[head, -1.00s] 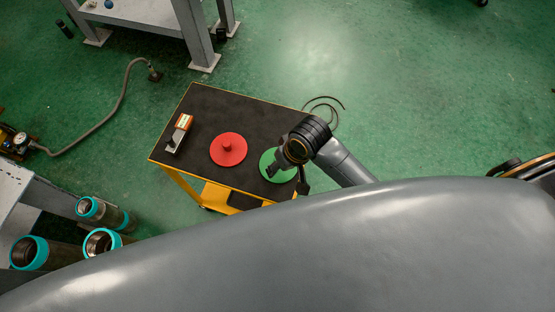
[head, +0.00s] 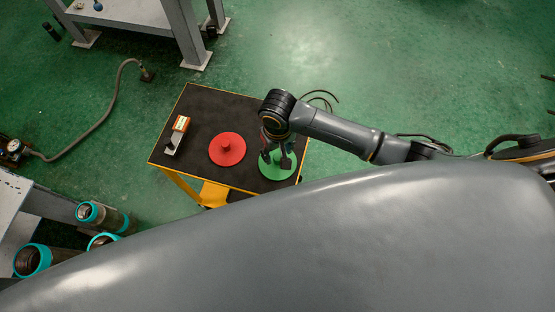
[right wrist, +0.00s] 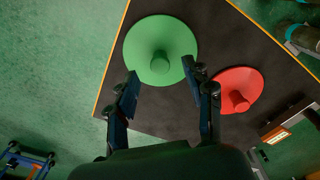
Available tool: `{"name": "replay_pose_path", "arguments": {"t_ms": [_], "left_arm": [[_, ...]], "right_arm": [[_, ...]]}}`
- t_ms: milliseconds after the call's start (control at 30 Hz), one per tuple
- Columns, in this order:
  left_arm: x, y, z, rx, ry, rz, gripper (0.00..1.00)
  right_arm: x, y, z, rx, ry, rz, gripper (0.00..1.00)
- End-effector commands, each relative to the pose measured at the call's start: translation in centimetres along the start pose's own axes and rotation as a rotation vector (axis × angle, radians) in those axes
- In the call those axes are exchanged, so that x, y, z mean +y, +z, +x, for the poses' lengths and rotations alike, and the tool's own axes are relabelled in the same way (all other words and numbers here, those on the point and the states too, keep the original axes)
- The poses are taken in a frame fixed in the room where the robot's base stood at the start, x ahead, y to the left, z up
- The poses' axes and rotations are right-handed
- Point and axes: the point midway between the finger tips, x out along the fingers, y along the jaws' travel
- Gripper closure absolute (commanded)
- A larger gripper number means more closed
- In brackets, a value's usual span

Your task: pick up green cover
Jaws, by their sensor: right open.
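The green cover (head: 275,170) is a flat disc with a central knob, lying near the right edge of the black table top. It also shows in the right wrist view (right wrist: 178,42), with its knob lying ahead of the gap between my fingers. The red cover (head: 227,149) is a similar disc to its left, and it shows in the right wrist view (right wrist: 243,92). My right gripper (head: 276,159) is over the green cover, open and empty; in the right wrist view its fingers (right wrist: 160,72) are spread apart. My left gripper is not in view.
The yellow-edged table (head: 207,103) also holds a small orange and grey box (head: 177,136) at its left. A grey bench (head: 140,14) is at the back.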

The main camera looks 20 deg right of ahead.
Motion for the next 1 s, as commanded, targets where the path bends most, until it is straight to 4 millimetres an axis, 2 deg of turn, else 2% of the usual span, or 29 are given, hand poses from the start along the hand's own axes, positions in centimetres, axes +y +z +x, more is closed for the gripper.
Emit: {"name": "replay_pose_path", "arguments": {"t_ms": [167,433,733,767,1000], "left_arm": [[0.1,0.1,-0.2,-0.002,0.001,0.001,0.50],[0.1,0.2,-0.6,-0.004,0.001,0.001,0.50],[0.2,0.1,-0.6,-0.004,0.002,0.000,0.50],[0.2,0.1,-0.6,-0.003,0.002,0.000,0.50],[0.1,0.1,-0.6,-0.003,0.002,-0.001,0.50]], "right_arm": [[0.0,-0.1,1.2,-0.002,0.000,-0.001,0.48],[0.2,-0.5,5.0,-0.001,0.000,-0.001,0.48],[0.2,-0.5,5.6,0.002,0.000,-0.002,0.48],[0.2,-0.5,5.6,0.002,0.000,-0.002,0.52],[0.2,-0.5,5.6,0.001,-0.001,-0.002,1.00]]}}
